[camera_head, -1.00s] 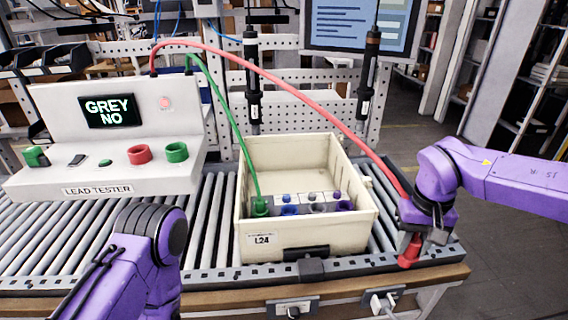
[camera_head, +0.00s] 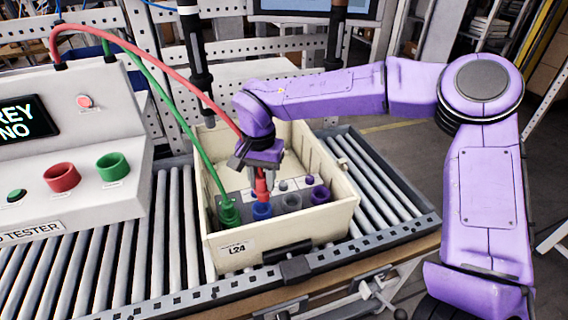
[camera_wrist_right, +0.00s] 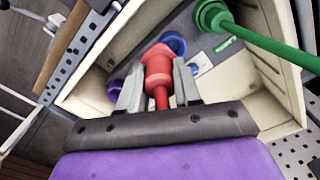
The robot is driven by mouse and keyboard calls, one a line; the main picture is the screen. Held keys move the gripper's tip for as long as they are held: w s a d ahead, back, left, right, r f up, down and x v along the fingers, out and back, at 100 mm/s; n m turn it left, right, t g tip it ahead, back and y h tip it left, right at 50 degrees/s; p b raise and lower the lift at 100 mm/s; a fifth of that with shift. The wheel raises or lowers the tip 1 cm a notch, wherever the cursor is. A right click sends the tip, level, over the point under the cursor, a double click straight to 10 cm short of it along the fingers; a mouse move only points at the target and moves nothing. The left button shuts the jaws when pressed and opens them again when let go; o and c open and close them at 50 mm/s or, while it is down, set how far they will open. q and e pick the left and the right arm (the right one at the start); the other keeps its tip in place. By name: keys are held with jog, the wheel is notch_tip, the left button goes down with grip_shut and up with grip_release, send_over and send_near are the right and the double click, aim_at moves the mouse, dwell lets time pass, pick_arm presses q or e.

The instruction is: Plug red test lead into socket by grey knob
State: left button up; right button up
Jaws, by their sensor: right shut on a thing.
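My right gripper (camera_head: 262,166) is shut on the red plug (camera_head: 262,186) of the red test lead (camera_head: 185,82), inside the cream bin. It also shows in the wrist view (camera_wrist_right: 158,90), with the red plug (camera_wrist_right: 158,66) between its fingers. In the head view the plug points down just above or at the blue socket (camera_head: 261,211); I cannot tell whether they touch. The grey socket (camera_head: 292,202) is to its right, with the small grey knob (camera_head: 283,185) behind it. The purple socket (camera_head: 320,195) is farther right. My left gripper is out of view.
The green plug (camera_head: 228,212) stands at the left of the socket row, its lead crossing the bin's left side. The cream bin (camera_head: 310,233) has raised walls around the sockets. The lead tester (camera_head: 100,125) stands left, its display partly cut off, reading "REY NO".

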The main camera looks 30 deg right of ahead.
jog(key=d+f+m+b, duration=0.1)
jog(key=d+f+m, duration=0.2)
jog(key=m, duration=1.3)
jog(key=w+d+f+m+b, duration=0.1)
jog(key=d+f+m, duration=0.2)
jog(key=m, duration=1.2)
jog(key=d, duration=0.3)
jog(key=shift+d+f+m+b, duration=0.15)
jog(key=shift+m+b, duration=0.25)
jog(key=shift+f, duration=0.1)
jog(key=shift+f+b, duration=1.25)
jog(key=shift+f, duration=0.6)
jog(key=shift+f, duration=0.1)
